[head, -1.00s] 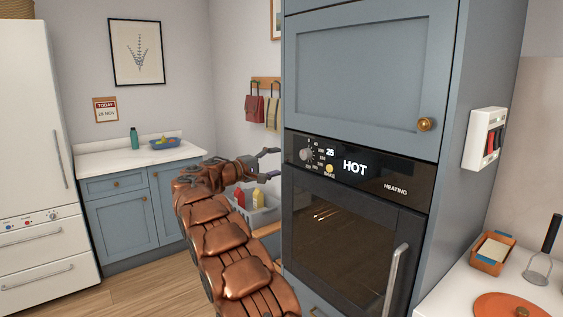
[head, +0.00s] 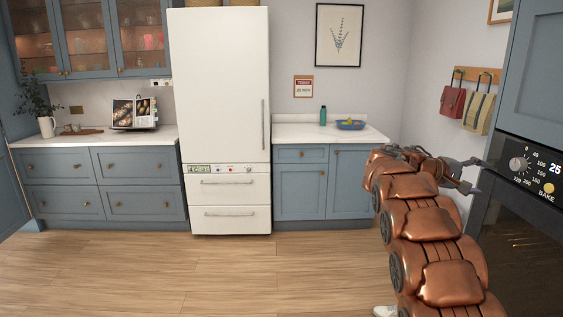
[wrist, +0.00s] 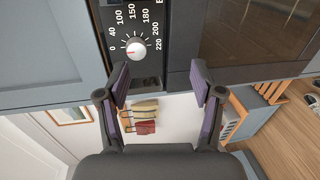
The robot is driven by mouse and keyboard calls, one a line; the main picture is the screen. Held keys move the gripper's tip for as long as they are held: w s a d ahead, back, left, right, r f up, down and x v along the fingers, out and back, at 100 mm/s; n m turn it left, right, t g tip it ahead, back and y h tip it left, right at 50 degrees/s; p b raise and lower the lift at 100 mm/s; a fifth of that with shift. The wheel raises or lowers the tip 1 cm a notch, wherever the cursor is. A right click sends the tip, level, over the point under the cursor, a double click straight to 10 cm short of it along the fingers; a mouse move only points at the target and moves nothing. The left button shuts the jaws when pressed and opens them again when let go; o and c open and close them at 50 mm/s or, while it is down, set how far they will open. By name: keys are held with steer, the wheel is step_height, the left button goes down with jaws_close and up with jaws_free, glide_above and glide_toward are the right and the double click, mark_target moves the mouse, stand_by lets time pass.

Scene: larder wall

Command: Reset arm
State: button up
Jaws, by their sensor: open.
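My copper arm reaches up from the lower right of the head view. My gripper (head: 474,176) is at its end, beside the dark oven front. In the wrist view my gripper (wrist: 162,88) shows two dark fingers with purple pads, wide apart and with nothing between them. The oven (head: 525,215) stands at the right edge, with its panel and knob (head: 518,163) showing. The knob also shows in the wrist view (wrist: 136,49), just beyond the fingers and apart from them.
A white fridge (head: 219,90) stands at the back between blue cabinets. Red and tan bags (head: 452,102) hang on the right wall. A blue bowl (head: 350,125) and a green bottle (head: 323,116) stand on the back counter.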

steer(key=s+a+f+y, duration=0.5)
steer(key=s+a+f, duration=0.2)
steer(key=s+a, duration=0.5)
steer(key=s+a+f+g+y, duration=0.1)
steer(key=s+a+f+y, duration=0.4)
steer(key=s+a, duration=0.8)
steer(key=s+a+f+y, duration=0.6)
steer(key=s+a+f, duration=0.3)
steer(key=s, duration=1.1)
steer(key=a, duration=0.3)
steer(key=shift+s+a+f+g, duration=0.2)
steer(key=shift+s+a+g, duration=0.1)
steer(key=shift+s, duration=0.05)
